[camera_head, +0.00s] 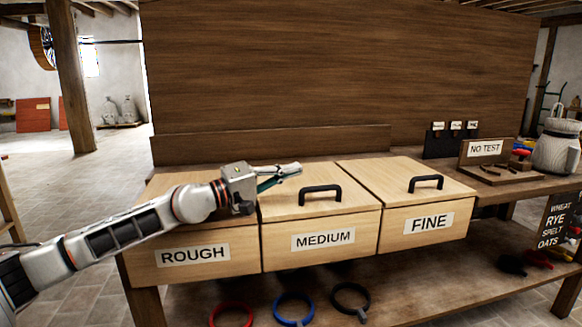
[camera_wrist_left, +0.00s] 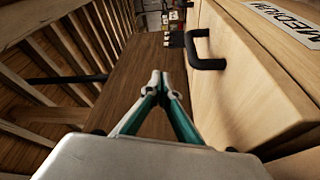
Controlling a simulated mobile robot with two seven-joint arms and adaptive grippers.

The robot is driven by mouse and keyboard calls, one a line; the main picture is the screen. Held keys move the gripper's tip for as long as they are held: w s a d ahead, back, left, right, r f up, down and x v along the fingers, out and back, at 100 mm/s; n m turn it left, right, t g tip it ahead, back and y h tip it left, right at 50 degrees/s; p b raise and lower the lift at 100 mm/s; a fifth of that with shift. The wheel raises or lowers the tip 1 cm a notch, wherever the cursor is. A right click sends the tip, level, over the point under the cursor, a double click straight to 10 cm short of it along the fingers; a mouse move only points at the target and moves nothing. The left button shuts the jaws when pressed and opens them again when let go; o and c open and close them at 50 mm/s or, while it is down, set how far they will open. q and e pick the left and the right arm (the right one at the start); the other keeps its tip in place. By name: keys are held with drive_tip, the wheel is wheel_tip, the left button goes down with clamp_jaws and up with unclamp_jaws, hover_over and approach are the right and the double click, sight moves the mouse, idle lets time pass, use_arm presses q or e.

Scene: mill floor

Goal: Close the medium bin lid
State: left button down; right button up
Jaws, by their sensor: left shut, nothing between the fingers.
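The medium bin (camera_head: 292,242) is the pale wooden box in the middle of three, with a MEDIUM label on its front. Its lid (camera_head: 355,188) lies flat on the box, with no visible gap, and has a black handle (camera_head: 320,194). My left gripper (camera_head: 297,168) is shut and empty over the lid's rear left part, pointing right; I cannot tell if it touches. In the left wrist view the closed fingertips (camera_wrist_left: 159,78) are left of the medium bin's handle (camera_wrist_left: 205,50). My right gripper is not in view.
The rough bin (camera_head: 190,254) stands left, under my left arm, and the fine bin (camera_head: 425,222) right. A tall wooden board (camera_head: 340,75) rises behind. Rings (camera_head: 293,309) lie on the lower shelf.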

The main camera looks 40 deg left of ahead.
use_arm(q)
drive_tip(key=shift+r, duration=0.1)
idle(0.3)
wheel_tip(320, 180, up, 10)
idle(0.5)
